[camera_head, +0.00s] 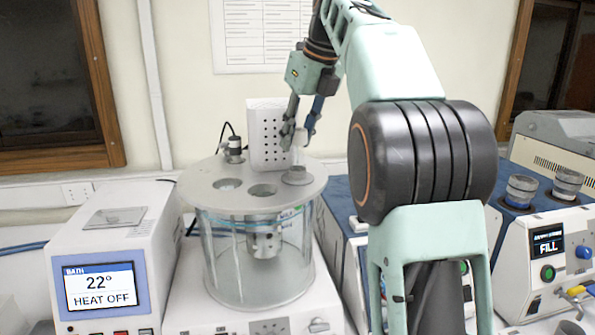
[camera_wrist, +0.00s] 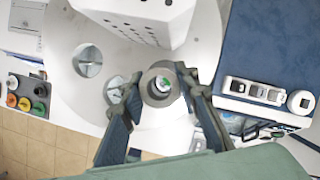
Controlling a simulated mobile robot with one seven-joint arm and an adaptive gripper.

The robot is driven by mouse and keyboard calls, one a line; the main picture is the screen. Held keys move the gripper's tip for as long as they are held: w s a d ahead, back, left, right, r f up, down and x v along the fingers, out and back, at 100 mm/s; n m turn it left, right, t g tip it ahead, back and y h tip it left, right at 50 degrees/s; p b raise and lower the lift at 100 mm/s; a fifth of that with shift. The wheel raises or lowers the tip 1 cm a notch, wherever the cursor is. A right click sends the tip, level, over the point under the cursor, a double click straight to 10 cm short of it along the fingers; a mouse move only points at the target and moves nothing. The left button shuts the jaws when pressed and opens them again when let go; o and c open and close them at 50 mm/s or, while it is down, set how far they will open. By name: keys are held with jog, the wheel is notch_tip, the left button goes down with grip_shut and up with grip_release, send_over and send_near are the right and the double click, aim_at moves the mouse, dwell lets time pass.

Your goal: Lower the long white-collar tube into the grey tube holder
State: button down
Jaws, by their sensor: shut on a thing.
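My gripper (camera_head: 298,139) is above the right side of the round bath lid, its fingers closed around the tube's upper end. The tube (camera_head: 299,156) shows only as a short pale piece between the fingertips and the grey tube holder (camera_head: 297,175), a raised ring on the lid. In the wrist view my gripper (camera_wrist: 159,77) has a finger on each side of the grey ring (camera_wrist: 149,94). The tube's round top (camera_wrist: 162,84), with a green spot, appears inside that ring. The white collar is not clear, and I cannot tell how deep the tube sits.
The bath lid (camera_head: 235,198) has two open holes left of the holder. A white perforated box (camera_head: 267,125) stands close behind, and a black-topped fitting (camera_head: 234,148) stands at back left. A bath controller (camera_head: 105,270) is at left; a blue-topped machine (camera_head: 545,215) is at right.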

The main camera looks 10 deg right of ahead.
aim_at(298, 149)
jog(key=shift+f+b, duration=0.8)
jog(key=shift+f, duration=0.85)
jog(key=shift+f+b, duration=0.35)
jog(key=shift+f, duration=0.35)
jog(key=shift+r, duration=0.15)
jog(key=shift+p, duration=1)
jog(key=shift+r+p, duration=0.7)
jog(key=shift+p, duration=0.6)
dwell(0.7)
